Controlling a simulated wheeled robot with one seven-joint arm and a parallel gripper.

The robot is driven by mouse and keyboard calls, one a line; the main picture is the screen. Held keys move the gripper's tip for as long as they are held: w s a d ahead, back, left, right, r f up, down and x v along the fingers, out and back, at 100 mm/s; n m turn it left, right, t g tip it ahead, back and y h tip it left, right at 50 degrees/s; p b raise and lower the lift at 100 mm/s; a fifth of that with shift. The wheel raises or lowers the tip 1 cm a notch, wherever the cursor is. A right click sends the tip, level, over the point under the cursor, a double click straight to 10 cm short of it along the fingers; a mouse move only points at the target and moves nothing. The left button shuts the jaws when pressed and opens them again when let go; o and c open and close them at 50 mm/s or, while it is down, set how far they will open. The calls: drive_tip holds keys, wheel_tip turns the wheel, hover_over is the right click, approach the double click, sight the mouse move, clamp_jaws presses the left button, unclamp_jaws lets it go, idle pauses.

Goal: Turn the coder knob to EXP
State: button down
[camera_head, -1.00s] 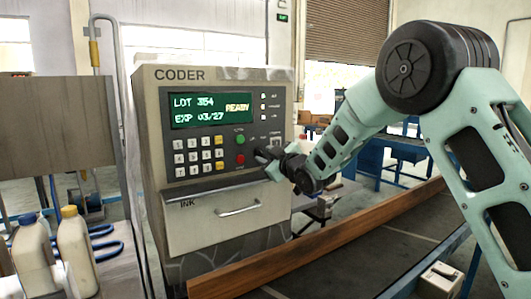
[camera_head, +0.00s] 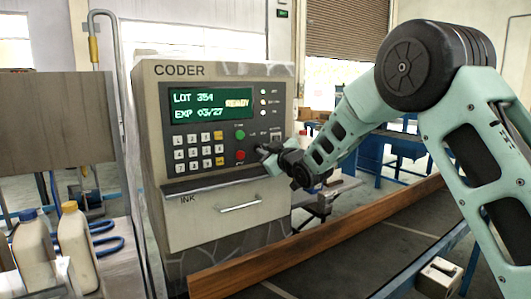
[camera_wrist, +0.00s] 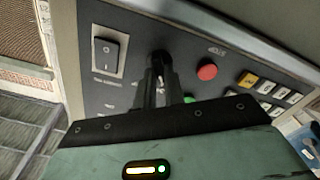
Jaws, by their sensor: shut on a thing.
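The coder (camera_head: 217,165) is a beige cabinet with a dark panel. Its green display (camera_head: 208,107) reads LOT 354, EXP 03/27 and READY. My gripper (camera_head: 266,155) is at the panel's lower right, beside the red button, and is shut on the knob. In the wrist view my gripper's dark fingers (camera_wrist: 155,80) close together against the panel, between a rocker switch (camera_wrist: 107,52) and the red button (camera_wrist: 207,72). The fingers mostly hide the knob, so its pointer cannot be seen. The small labels around it are too blurred to read.
A keypad (camera_head: 199,153) and a green button (camera_head: 239,135) lie left of my gripper. Below is the ink drawer (camera_head: 230,215) with its handle. A brown conveyor rail (camera_head: 330,235) runs below my arm. Bottles (camera_head: 74,240) stand at the lower left.

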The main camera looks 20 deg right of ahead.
drive_tip(key=m+b, duration=0.1)
drive_tip(key=m, duration=0.2)
drive_tip(key=shift+f, duration=0.1)
drive_tip(key=m+b, duration=0.1)
drive_tip(key=m, duration=0.2)
drive_tip(key=shift+d+m+b, duration=0.1)
drive_tip(key=shift+m+b, duration=0.2)
drive_tip(key=shift+b, duration=0.05)
drive_tip(key=m, duration=0.3)
drive_tip(key=shift+d+m+b, duration=0.1)
drive_tip(key=shift+m+b, duration=0.2)
drive_tip(key=shift+b, duration=0.05)
drive_tip(key=shift+w+m, duration=0.1)
drive_tip(key=shift+m, duration=1.4)
drive_tip(key=c, duration=1.5)
unclamp_jaws()
